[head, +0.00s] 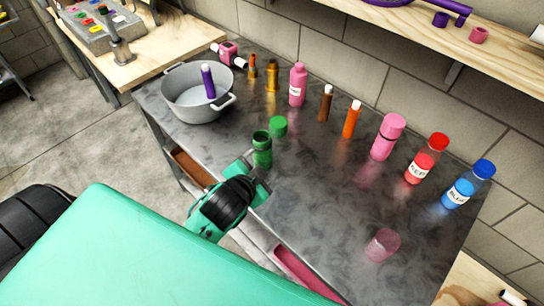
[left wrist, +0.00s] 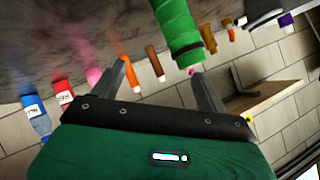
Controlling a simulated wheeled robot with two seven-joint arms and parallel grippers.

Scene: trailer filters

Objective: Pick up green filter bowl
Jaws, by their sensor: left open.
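A green filter bowl (head: 262,150) stands upright on the grey table near its front edge. A separate green cap (head: 278,126) lies on the table just behind it, to the right. My left gripper (head: 258,178) is open and close in front of the bowl. In the left wrist view the open left gripper (left wrist: 165,85) has the green bowl (left wrist: 178,30) beyond its fingertips, nearer the right finger. I see nothing between the fingers clearly held. My right gripper is not in view.
A grey pot (head: 195,100) with a purple bottle (head: 208,82) stands at the left. Pink, brown and orange bottles line the back. A red bottle (head: 425,160) and a blue bottle (head: 468,185) stand at the right. A pink translucent cup (head: 382,245) sits near the front right.

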